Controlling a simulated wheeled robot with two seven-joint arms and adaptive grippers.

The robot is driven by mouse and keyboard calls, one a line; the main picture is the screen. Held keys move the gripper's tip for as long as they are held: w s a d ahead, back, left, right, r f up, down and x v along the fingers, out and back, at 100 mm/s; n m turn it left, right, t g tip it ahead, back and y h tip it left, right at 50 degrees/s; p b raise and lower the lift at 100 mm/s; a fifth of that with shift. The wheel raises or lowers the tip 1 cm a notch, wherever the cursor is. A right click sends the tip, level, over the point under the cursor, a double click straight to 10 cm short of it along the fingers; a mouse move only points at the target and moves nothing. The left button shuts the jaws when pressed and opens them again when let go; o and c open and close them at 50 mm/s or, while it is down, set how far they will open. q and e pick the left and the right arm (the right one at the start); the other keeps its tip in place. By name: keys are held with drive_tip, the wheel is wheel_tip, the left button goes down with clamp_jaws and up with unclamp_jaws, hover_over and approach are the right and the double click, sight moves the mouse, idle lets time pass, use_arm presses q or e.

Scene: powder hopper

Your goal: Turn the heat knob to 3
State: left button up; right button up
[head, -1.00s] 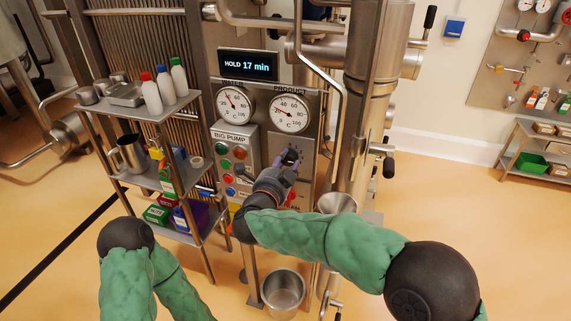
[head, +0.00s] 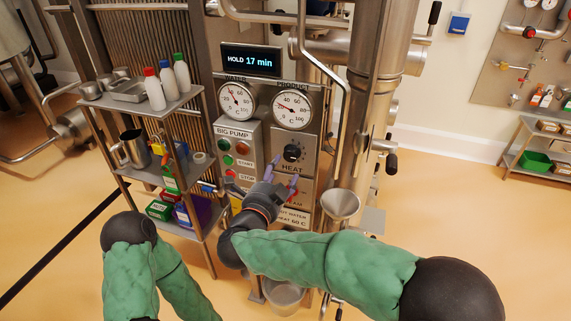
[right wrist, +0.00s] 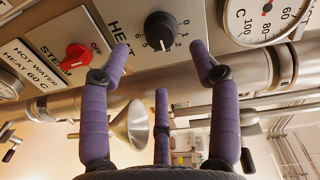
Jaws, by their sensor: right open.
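The black heat knob (head: 292,153) sits on a grey plate above the word HEAT, below the product gauge. My right gripper (head: 284,170) is open, with purple fingers, just below and in front of the knob. In the right wrist view its fingertips (right wrist: 160,47) are spread either side of the knob, apart from it. My left arm shows at lower left, but its gripper is out of view.
A red steam knob (right wrist: 77,57) is beside the heat plate. The BIG PUMP box (head: 236,150) with buttons is left of it. A steel funnel (head: 341,204) and vertical pipes stand right. A shelf with bottles (head: 154,90) stands left. The display (head: 251,60) reads HOLD 17 min.

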drive_tip(key=v, duration=0.5)
idle(0.4)
